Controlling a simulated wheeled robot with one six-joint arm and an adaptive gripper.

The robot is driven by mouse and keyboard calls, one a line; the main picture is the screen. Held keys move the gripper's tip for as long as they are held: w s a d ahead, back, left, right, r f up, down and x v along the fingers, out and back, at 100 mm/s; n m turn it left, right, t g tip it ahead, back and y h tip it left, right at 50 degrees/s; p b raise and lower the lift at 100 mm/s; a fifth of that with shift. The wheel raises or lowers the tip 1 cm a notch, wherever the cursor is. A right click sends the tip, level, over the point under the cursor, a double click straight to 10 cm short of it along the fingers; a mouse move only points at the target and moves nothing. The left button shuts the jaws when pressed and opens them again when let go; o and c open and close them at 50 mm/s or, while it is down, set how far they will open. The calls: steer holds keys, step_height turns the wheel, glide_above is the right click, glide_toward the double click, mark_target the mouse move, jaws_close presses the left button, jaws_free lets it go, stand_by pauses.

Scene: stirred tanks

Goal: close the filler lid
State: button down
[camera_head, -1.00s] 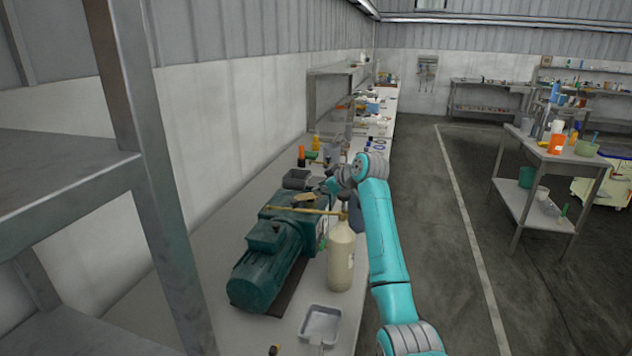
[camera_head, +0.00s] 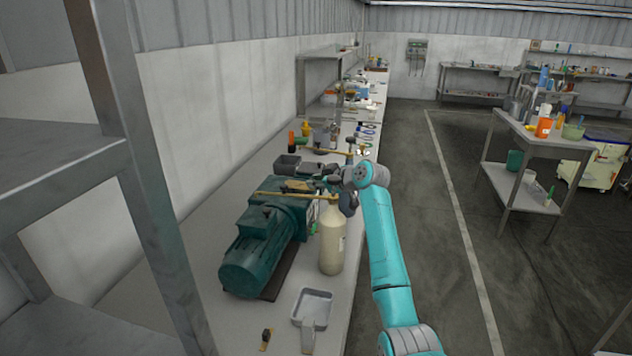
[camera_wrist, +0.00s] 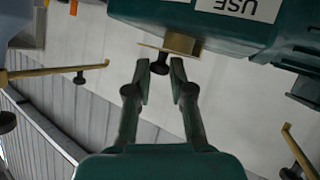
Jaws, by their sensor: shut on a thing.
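A dark green machine housing (camera_head: 262,245) lies on the long bench, with brass-coloured parts on its top. In the wrist view a green housing (camera_wrist: 225,30) with an upside-down "USE" label fills the top. A small brass piece (camera_wrist: 181,44), which looks like the lid, sits at its edge and carries a dark knob (camera_wrist: 160,67). My gripper (camera_wrist: 160,68) has one finger on each side of this knob, closed on it. In the head view my gripper is too small and too covered by my wrist to make out well.
A cream bottle (camera_head: 332,240) stands close to the housing, beside my arm. A grey tray (camera_head: 313,306) lies on the near bench (camera_head: 333,328). Brass bars with dark knobs (camera_wrist: 75,70) show in the wrist view. A grey shelf frame (camera_head: 130,150) stands at left.

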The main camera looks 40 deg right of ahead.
steer(key=shift+s+f, duration=0.1)
steer(key=shift+f, duration=0.3)
steer(key=c, duration=1.3)
jaws_free()
steer(key=shift+s+d, duration=0.1)
steer(key=a+v, duration=0.1)
steer(key=v, duration=1)
steer(key=shift+s+d+r, duration=0.25)
steer(key=shift+d+r, duration=0.15)
steer(key=shift+r, duration=0.15)
steer(key=shift+d, duration=0.1)
